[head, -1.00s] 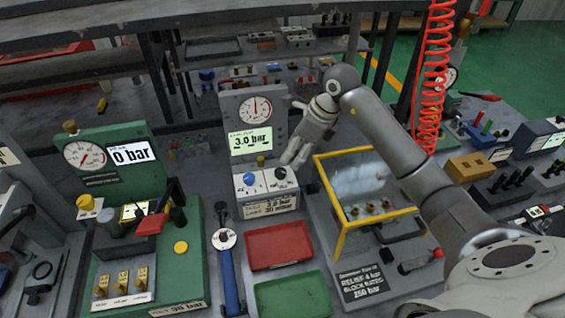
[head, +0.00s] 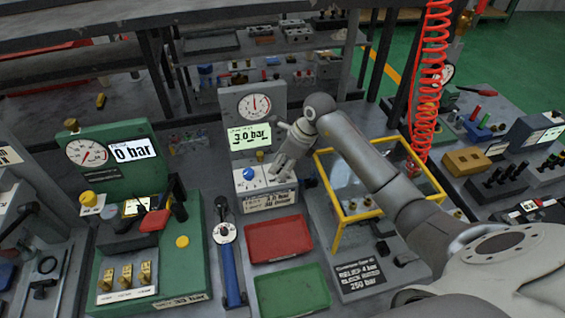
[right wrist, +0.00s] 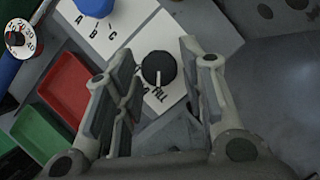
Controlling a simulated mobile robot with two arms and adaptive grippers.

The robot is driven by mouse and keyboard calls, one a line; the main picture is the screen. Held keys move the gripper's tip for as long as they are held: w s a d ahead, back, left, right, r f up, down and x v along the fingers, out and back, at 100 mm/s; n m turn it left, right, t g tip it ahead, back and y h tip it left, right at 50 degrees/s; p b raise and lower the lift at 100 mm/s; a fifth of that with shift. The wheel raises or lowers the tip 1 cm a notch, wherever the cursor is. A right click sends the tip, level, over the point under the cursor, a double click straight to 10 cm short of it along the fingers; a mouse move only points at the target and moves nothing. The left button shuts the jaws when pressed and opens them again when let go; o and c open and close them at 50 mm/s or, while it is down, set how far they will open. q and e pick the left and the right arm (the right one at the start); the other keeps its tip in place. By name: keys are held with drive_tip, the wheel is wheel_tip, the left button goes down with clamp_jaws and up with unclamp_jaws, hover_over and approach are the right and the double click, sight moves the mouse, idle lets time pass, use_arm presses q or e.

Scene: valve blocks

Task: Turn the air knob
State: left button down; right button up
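A black round knob (right wrist: 158,68) with a white pointer sits on a white panel in the right wrist view. Its pointer aims down at a label reading FILL; other lettering by it is partly hidden. My right gripper (right wrist: 153,60) is open, with a finger on each side of the knob and no clear contact. In the head view my right gripper (head: 277,172) covers the black knob on the white control box (head: 243,187). A blue knob (head: 249,174) is left of it and also shows in the right wrist view (right wrist: 95,6). My left gripper is not in view.
A gauge panel (head: 281,112) reading 3.0 bar stands behind the box. A red tray (head: 275,247) and a green tray (head: 290,290) lie in front. A yellow-framed clear guard (head: 337,235) stands to the right, beneath my right arm. A green valve stand (head: 200,262) is left.

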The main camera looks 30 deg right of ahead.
drive_tip(key=c, duration=0.6)
drive_tip(key=m+h+b, duration=0.1)
drive_tip(key=m, duration=0.1)
drive_tip(key=shift+s+m, duration=0.1)
drive_tip(key=shift+m, duration=0.3)
drive_tip(key=m, duration=0.2)
drive_tip(key=m+h+b, duration=0.1)
drive_tip(key=m, duration=0.1)
drive_tip(key=m+t+h, duration=0.1)
drive_tip(key=m, duration=0.1)
drive_tip(key=shift+a+b, duration=0.3)
drive_tip(key=o, duration=1)
drive_tip(key=shift+o, duration=0.2)
